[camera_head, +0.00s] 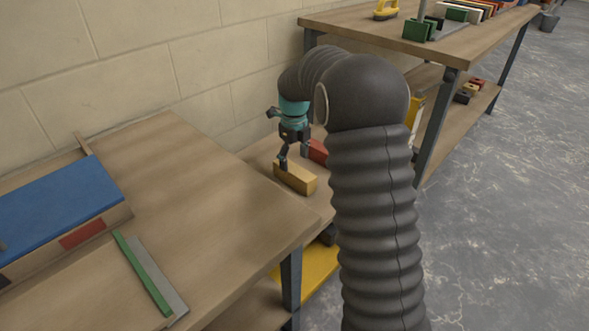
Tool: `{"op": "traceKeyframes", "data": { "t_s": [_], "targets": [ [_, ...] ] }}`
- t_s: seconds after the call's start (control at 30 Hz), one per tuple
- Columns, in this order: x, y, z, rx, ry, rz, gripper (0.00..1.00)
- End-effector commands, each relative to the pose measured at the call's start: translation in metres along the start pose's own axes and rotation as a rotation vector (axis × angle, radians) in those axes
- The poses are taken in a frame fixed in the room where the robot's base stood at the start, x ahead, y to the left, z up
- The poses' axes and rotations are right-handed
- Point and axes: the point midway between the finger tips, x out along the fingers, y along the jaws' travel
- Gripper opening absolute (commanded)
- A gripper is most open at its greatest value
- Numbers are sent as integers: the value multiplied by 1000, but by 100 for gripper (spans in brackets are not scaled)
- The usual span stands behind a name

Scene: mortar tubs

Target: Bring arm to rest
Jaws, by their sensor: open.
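My gripper (292,156) is open. It points down just above a tan block (295,177) on a low wooden shelf in the middle of the view. I cannot tell whether the fingers touch the block. The block lies flat. My grey ribbed arm rises from the bottom right of the middle and bends over to the left, hiding part of the shelf.
A wooden table (205,190) at left bears a blue-topped box (60,210) and a green strip (143,274). A red block (318,151) lies behind the tan one. A longer bench (450,50) stands at back right. Grey floor (510,200) at right is clear.

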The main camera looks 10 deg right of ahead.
Motion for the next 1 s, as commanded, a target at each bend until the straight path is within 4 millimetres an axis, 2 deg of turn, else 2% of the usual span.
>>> {"op": "traceKeyframes", "data": {
  "t_s": [0.03,0.2,0.57,0.77,1.0],
  "targets": [
    [-12,0,1,0,-3,-2,75],
    [-42,0,0,0,-3,-2,75],
    [-75,3,-5,-44,-9,-6,75],
    [-108,24,-36,-314,-49,-45,75],
    [-145,59,-89,-751,-88,-127,75]
  ]
}}
